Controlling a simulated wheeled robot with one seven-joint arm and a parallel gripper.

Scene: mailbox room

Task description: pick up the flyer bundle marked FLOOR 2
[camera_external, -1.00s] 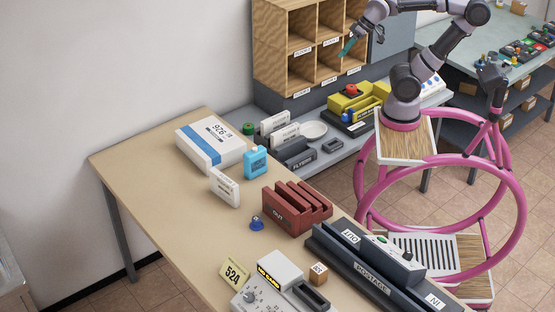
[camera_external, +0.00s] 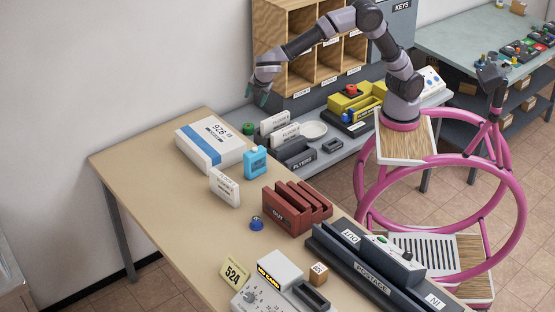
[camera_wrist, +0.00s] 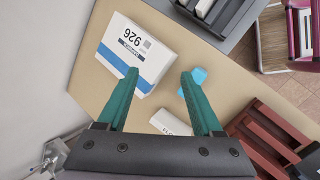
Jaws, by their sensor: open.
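Three white flyer bundles show in the external view. My gripper (camera_wrist: 160,75) has green fingers spread apart and empty. In the external view my gripper (camera_external: 262,98) hangs above the counter's left end.
A white-and-blue box marked 926 (camera_external: 210,142), a blue bottle (camera_external: 256,161) and a red OUT rack (camera_external: 297,207) crowd the table bundle. Wooden pigeonholes (camera_external: 292,78) rise behind the counter. The table's left front (camera_external: 170,200) is clear.

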